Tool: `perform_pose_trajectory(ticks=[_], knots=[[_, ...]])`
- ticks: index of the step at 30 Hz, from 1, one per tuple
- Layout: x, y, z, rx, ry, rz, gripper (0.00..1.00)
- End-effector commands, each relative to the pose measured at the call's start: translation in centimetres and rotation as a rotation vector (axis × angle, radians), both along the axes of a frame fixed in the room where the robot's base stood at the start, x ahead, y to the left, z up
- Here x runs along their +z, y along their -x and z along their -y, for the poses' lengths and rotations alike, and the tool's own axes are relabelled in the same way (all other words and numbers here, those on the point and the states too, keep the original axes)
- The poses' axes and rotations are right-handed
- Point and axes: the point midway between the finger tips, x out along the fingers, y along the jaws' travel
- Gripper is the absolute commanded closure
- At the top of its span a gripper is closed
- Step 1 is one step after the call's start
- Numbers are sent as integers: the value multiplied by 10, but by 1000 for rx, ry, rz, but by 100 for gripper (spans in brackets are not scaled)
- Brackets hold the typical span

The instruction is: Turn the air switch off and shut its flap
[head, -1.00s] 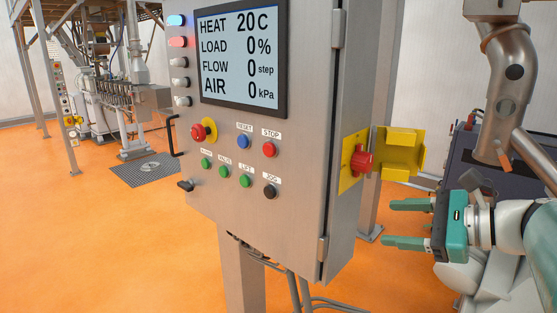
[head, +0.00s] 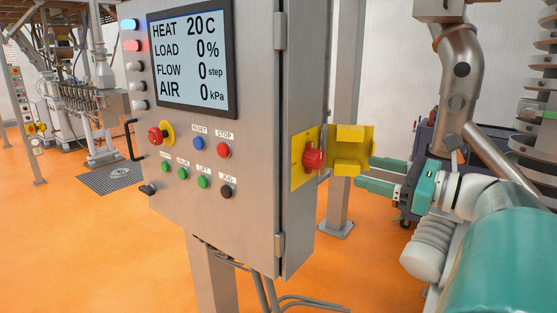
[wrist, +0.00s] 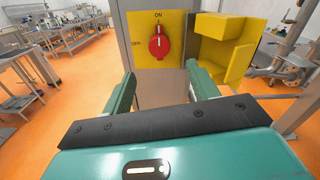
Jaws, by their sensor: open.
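The air switch is a red rotary knob (head: 314,160) on a yellow plate on the right side of the grey cabinet. In the wrist view the knob (wrist: 158,44) stands upright with its white mark toward ON; OFF is lettered at the left. The yellow flap (head: 350,150) is swung open to the right of the plate; it also shows in the wrist view (wrist: 228,45). My gripper (head: 363,174) is open and empty, right of the knob and near the flap's lower edge. In the wrist view its teal fingers (wrist: 162,88) lie below the knob, apart from it.
The cabinet front (head: 225,190) carries a screen reading AIR 0 kPa, buttons and a red stop knob (head: 157,136). A steel post (head: 342,200) stands behind the flap. Steel pipework (head: 458,70) stands at the right. Orange floor is open below.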

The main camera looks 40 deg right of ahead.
Motion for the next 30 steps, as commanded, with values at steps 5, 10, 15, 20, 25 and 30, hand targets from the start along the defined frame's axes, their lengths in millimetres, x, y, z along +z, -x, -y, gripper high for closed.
perform_pose_trajectory(ticks=[5,10,15,20,25,30], knots=[[0,-34,-13,5,1,-1,41],[0,-66,-24,5,1,-1,41],[0,-91,-33,6,1,-1,41],[0,-103,-37,6,1,-1,41],[0,-105,-37,5,1,-1,41],[0,-104,-37,5,1,-1,52]])
